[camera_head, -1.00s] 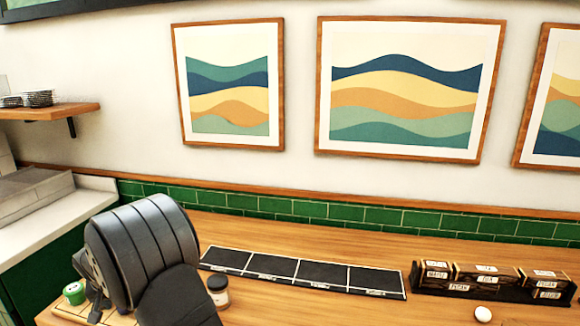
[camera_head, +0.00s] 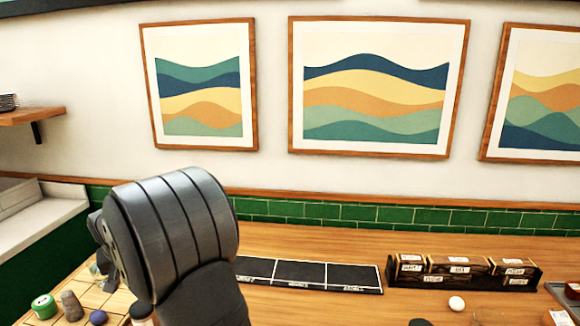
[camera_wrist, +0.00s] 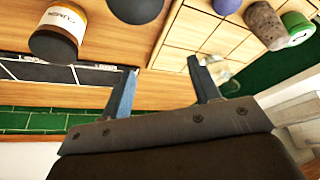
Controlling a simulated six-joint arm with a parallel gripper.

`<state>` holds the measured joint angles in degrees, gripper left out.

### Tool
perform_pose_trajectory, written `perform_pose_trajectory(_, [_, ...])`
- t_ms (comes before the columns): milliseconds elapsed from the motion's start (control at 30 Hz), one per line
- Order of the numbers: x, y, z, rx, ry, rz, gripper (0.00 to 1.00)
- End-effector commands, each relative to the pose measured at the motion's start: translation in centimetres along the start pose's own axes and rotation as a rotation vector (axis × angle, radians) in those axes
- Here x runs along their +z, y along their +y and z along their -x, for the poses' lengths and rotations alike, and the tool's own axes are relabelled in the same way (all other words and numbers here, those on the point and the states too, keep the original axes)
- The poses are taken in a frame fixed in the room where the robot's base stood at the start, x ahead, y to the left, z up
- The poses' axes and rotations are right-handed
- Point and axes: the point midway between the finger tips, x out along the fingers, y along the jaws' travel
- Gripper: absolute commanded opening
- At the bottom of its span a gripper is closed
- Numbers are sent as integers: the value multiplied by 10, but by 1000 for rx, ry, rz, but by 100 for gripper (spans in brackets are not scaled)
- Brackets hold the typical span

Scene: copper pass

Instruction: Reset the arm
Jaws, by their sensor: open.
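My gripper (camera_wrist: 161,66) shows in the wrist view with its two blue-grey fingers spread apart and nothing between them. Both fingers are clear of the objects beyond them.
A black sectioned strip (camera_head: 355,278), a rack of labelled boxes (camera_head: 462,271) and a white ball (camera_head: 457,303) lie to the right.

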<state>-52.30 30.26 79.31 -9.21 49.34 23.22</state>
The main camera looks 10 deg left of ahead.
Motion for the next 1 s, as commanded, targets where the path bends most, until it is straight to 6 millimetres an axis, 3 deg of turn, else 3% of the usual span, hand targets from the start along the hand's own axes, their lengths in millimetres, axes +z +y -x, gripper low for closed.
perform_pose_trajectory(533, [-9, 111, -6, 102, 0, -246, 56])
perform_pose_trajectory(1000, [-2, 205, -7, 193, 0, -463, 56])
